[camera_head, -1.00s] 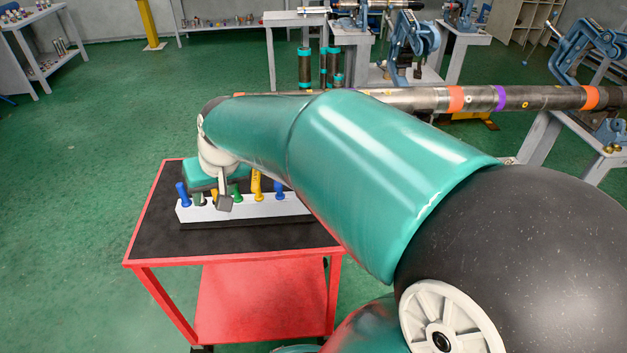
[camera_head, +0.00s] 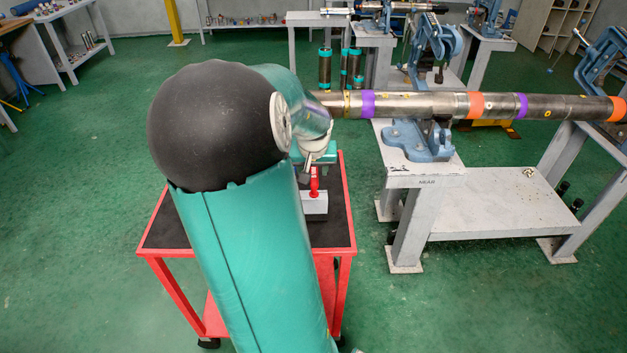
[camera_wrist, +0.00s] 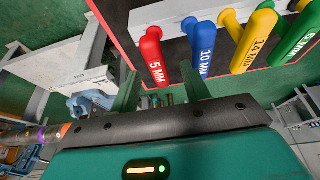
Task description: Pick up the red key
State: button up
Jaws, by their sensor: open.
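The red key (camera_wrist: 154,58), marked 5 MM, stands in a pale holder (camera_wrist: 172,14) at the left end of a row in the wrist view. It also shows in the head view (camera_head: 314,182), upright on the cart. My gripper (camera_wrist: 161,90) is open and empty. In the wrist view its two green fingers appear either side of the lower end of the red handle, the right one close to the blue key. I cannot tell whether the handle is between them in depth. In the head view my gripper (camera_head: 305,174) is just left of the red key, mostly hidden by my arm.
Blue (camera_wrist: 202,50), yellow (camera_wrist: 253,42) and green (camera_wrist: 298,35) keys stand right of the red one, closely spaced. The holder sits on a red cart (camera_head: 344,215) with a black top. A long pipe (camera_head: 420,105) and a grey vise bench (camera_head: 425,172) are to the right.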

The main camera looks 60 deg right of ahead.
jog(key=shift+x, duration=3.45)
jog(key=shift+s, duration=0.2)
grip_shut()
notch_tip(320, 180, up, 9)
jog(key=shift+f, duration=0.1)
jog(key=shift+r, duration=0.65)
jog(key=shift+s, duration=0.1)
